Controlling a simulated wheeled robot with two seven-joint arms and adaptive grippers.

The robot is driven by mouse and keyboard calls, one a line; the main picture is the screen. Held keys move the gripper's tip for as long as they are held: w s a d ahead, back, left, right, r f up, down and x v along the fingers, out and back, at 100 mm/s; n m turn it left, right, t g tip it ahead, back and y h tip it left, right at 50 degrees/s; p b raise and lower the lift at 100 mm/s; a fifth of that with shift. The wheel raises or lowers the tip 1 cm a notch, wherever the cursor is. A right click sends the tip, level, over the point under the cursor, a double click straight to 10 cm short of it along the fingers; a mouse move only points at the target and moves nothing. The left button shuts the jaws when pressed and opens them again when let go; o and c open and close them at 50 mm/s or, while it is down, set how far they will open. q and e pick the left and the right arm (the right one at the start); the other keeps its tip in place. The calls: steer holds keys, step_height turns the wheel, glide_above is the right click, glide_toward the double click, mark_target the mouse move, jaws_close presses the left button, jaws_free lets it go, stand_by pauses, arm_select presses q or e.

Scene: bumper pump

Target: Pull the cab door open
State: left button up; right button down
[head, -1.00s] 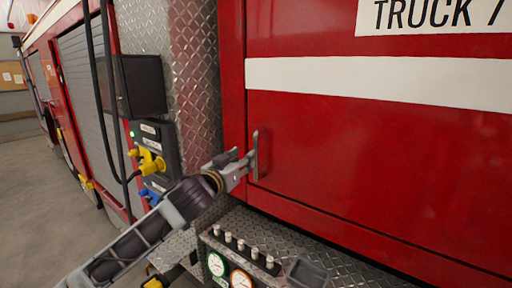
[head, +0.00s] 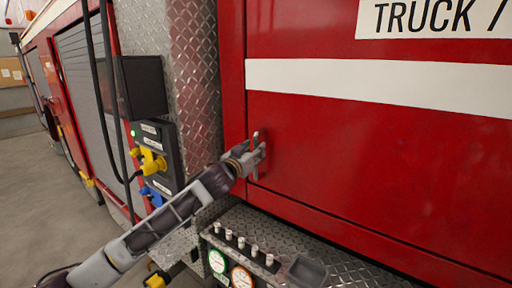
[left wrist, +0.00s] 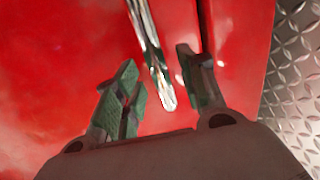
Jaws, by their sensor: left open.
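The cab door (head: 380,150) is a red panel with a white stripe, and it looks shut in the head view. Its upright metal door handle (head: 256,136) is near the door's left edge; the handle also shows in the left wrist view (left wrist: 146,32). My left gripper (head: 257,155) is at the handle, partly covering it. In the left wrist view my left gripper (left wrist: 156,62) is open, with one finger on each side of the handle's end. Gaps show beside the handle, so the fingers are not closed on it. My right gripper is not in view.
A panel with yellow and blue plugs (head: 153,160) and a dark box (head: 142,86) are left of the door. A gauge panel (head: 240,258) with several knobs is below. Diamond-plate metal (head: 197,80) borders the door. Open floor lies at far left.

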arm_select(q)
steer(key=shift+x, duration=1.05)
steer(key=shift+c, duration=0.3)
jaws_close()
